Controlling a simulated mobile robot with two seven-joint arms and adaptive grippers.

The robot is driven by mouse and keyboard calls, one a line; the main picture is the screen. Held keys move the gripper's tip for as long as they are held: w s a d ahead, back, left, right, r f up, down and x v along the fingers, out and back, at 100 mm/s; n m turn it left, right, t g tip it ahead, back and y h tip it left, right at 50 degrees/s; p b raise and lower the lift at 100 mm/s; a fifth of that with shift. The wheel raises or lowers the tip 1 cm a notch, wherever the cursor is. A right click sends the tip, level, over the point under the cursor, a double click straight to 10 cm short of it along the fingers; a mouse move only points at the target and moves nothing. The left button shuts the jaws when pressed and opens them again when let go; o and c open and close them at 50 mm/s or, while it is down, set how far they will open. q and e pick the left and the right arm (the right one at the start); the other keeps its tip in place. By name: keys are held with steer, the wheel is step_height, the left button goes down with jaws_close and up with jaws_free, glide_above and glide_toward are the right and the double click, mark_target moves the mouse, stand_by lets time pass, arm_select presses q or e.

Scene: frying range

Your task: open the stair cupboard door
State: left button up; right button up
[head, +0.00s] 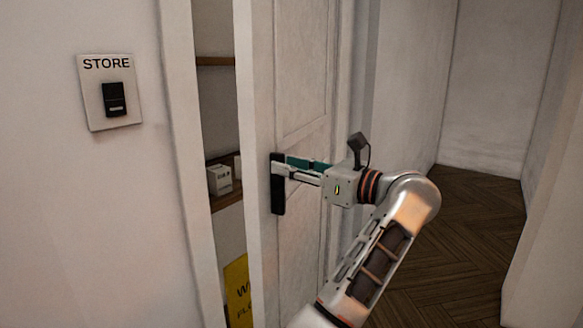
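The stair cupboard door (300,75) is a pale panelled door standing ajar, with a gap along its left edge. A black upright handle (278,198) is on the door near that edge.
Through the gap I see wooden shelves (222,61), a small white box (219,180) and a yellow sign (238,290) lower down. A STORE switch plate (108,92) is on the left wall. A corridor with herringbone floor (470,235) lies clear at right.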

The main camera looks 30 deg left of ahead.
arm_select(q)
glide_toward(272, 118)
steer(key=a, duration=0.5)
steer(key=shift+w+r, duration=0.1)
steer(key=shift+w, duration=0.2)
